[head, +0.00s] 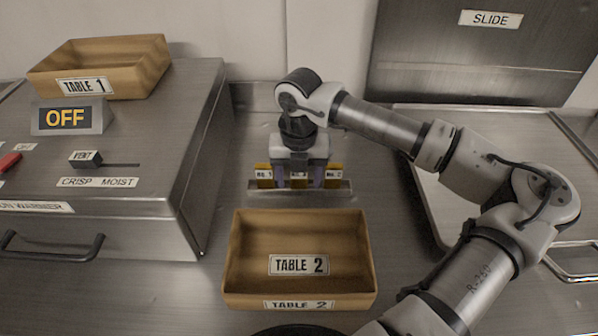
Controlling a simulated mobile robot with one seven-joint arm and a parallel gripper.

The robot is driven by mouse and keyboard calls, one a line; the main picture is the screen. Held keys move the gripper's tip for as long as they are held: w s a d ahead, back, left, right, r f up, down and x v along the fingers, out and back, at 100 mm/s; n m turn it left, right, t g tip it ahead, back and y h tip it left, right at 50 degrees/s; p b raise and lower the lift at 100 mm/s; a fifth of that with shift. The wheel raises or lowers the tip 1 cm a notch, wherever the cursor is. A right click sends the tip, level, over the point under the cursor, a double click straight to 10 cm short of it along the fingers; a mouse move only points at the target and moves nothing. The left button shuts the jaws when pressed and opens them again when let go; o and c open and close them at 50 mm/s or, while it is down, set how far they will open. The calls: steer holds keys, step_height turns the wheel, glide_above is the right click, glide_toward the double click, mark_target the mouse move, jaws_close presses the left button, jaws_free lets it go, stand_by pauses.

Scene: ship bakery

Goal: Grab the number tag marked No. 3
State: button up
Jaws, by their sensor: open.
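Three yellow number tags stand side by side in a low metal holder (300,195) on the steel counter. The small print seems to read No. 1 on the left tag (264,172), No. 3 on the middle tag (299,174) and No. 2 on the right tag (334,174). The gripper body hides the top of that tag. I cannot tell whether the fingers touch any tag.
An empty wooden tray marked TABLE 2 (234,255) stands in front of the holder. Another tray, marked TABLE 1 (140,62), sits on the steel warmer (170,160) at left, beside an OFF sign (67,117). A SLIDE panel (480,55) stands at back right.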

steer(key=shift+f, duration=0.1)
steer(key=shift+c, duration=0.3)
steer(key=c, duration=1)
